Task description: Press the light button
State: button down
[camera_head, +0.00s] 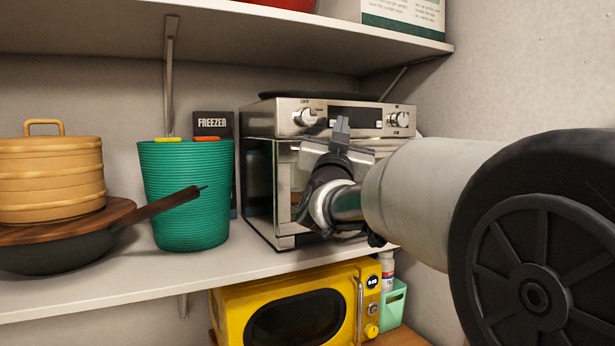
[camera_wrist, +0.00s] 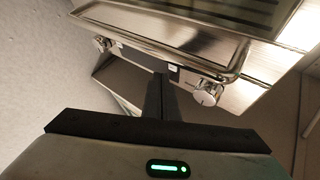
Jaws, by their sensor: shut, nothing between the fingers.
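A steel countertop oven (camera_head: 259,180) stands on the shelf in the head view. Its front control panel (camera_head: 318,104) has a left knob (camera_head: 305,117), a right knob (camera_head: 399,119), a dark display and small marks near the right knob. I cannot tell which one is the light button. In the wrist view the panel (camera_wrist: 150,55) runs diagonally, with one knob (camera_wrist: 206,92) right of the fingers and another (camera_wrist: 101,43) upper left. My gripper (camera_head: 342,124) is shut and empty, its fingertips in front of the display. The fingers (camera_wrist: 160,82) cover part of the panel; contact cannot be told.
A green ribbed bin (camera_head: 186,200) stands left of the oven, beside a pan (camera_head: 50,258) whose handle points right and a bamboo steamer (camera_head: 50,180). An upper shelf (camera_head: 250,35) hangs above. A yellow microwave (camera_head: 232,312) is below. A wall is close on the right.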

jog(key=shift+w, duration=0.1)
dwell(0.3)
jog(key=shift+w+a, duration=0.2)
jog(key=shift+w, duration=0.15)
jog(key=shift+w+a, duration=0.1)
jog(key=shift+w, duration=0.1)
dwell(0.5)
jog(key=shift+b, duration=0.3)
jog(key=shift+s+d+f+b, duration=0.15)
jog(key=shift+s+d+b, duration=0.05)
jog(key=shift+s+b, duration=0.2)
jog(key=shift+s+d, duration=0.1)
jog(key=shift+s, duration=0.15)
